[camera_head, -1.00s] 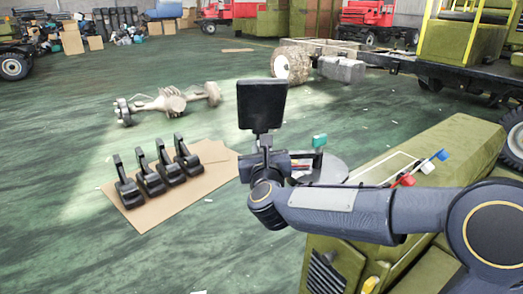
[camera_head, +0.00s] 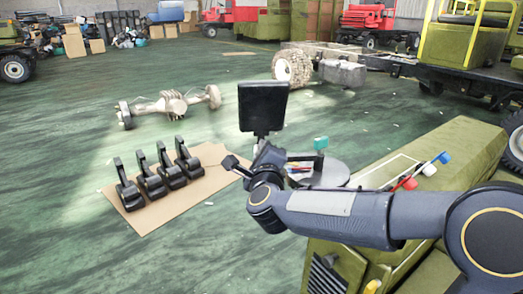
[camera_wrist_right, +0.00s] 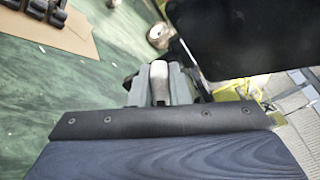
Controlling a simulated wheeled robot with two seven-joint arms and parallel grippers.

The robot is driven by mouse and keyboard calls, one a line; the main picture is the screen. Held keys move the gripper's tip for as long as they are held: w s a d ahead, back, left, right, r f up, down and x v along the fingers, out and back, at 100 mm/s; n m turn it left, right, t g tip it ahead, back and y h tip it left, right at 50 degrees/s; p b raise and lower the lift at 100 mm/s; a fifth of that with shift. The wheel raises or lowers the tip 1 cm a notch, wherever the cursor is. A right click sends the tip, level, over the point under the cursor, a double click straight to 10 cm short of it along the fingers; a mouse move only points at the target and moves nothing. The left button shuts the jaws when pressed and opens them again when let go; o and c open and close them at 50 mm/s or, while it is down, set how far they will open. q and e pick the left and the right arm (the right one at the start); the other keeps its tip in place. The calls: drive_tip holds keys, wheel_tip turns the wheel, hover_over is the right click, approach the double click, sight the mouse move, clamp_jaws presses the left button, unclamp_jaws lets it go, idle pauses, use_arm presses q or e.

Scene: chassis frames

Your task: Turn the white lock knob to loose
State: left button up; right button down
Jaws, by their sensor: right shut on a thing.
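The white lock knob (camera_wrist_right: 160,84) shows in the right wrist view as a pale rounded piece between the two grey fingers of my right gripper (camera_wrist_right: 160,92). The fingers are closed on its sides. In the head view my right gripper (camera_head: 255,163) is just below the black screen, partly hidden by its own wrist, and the knob cannot be made out there. My left gripper is in neither view.
A black screen (camera_head: 263,107) stands right above my gripper and fills the upper right of the wrist view. A round grey tray (camera_head: 325,174) and a green vehicle body (camera_head: 440,165) are to the right. Several black pedals (camera_head: 157,172) stand on cardboard at left.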

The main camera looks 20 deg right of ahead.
drive_tip(key=n+p, duration=0.1)
drive_tip(key=n, duration=0.4)
drive_tip(key=shift+a+f+n+p, duration=0.1)
drive_tip(key=shift+n+p, duration=0.2)
drive_tip(key=shift+n, duration=0.1)
idle(0.4)
drive_tip(key=c, duration=1.4)
unclamp_jaws()
drive_tip(key=s+a, duration=0.1)
drive_tip(key=s, duration=0.6)
drive_tip(key=shift+s+a+p, duration=0.15)
drive_tip(key=shift+s+p, duration=0.2)
drive_tip(key=shift+s, duration=0.05)
